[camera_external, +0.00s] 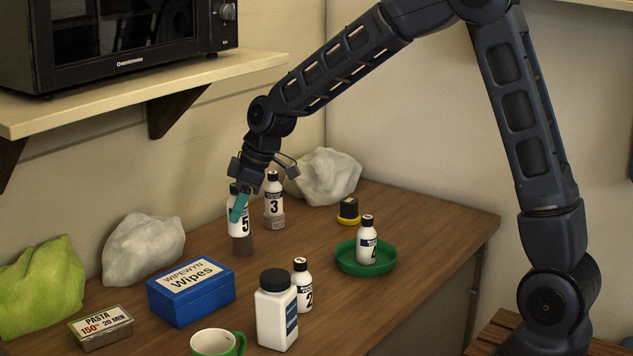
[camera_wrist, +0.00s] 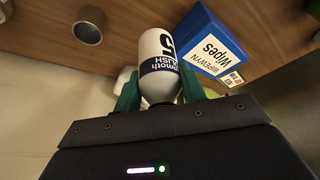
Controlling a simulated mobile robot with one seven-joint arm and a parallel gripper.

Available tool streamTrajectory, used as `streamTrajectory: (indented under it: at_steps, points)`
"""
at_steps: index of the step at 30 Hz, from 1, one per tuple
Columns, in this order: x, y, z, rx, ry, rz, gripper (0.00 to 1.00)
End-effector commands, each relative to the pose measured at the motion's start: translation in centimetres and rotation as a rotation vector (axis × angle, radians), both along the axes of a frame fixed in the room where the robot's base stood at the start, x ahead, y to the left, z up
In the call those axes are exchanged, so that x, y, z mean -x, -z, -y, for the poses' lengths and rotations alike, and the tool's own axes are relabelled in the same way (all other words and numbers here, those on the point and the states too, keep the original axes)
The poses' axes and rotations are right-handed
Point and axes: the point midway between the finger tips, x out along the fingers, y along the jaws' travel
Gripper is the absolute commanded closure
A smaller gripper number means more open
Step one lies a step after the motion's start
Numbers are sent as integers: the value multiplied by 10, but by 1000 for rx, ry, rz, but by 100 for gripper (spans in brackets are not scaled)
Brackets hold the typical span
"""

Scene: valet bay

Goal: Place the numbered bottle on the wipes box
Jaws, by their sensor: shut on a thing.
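My gripper (camera_external: 240,203) has teal fingers and is shut on the white bottle numbered 5 (camera_external: 238,228). In the wrist view this bottle (camera_wrist: 158,60) is between the fingers (camera_wrist: 158,90). The blue wipes box (camera_external: 190,304) has a white label on top and stands to the bottle's left in the external view. It also shows in the wrist view (camera_wrist: 190,32). Its top is clear.
Bottle 3 (camera_external: 274,200) stands behind, bottle 2 (camera_external: 302,290) behind a white jar (camera_external: 275,325). Another numbered bottle (camera_external: 366,245) stands in a green dish (camera_external: 345,265). A mug (camera_external: 218,343), pasta tin (camera_external: 101,327) and crumpled bags (camera_external: 143,248) surround the box. A microwave shelf (camera_external: 140,92) overhangs the left.

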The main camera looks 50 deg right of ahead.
Motion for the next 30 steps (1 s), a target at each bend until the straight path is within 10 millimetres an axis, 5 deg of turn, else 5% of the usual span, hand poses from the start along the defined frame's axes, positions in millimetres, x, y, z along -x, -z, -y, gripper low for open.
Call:
streamTrajectory:
  at_steps: [18, 30]
  points:
    - [0, 0, -124, 0, -3, 0, 86]
    - [0, 5, -152, 0, 2, -1, 86]
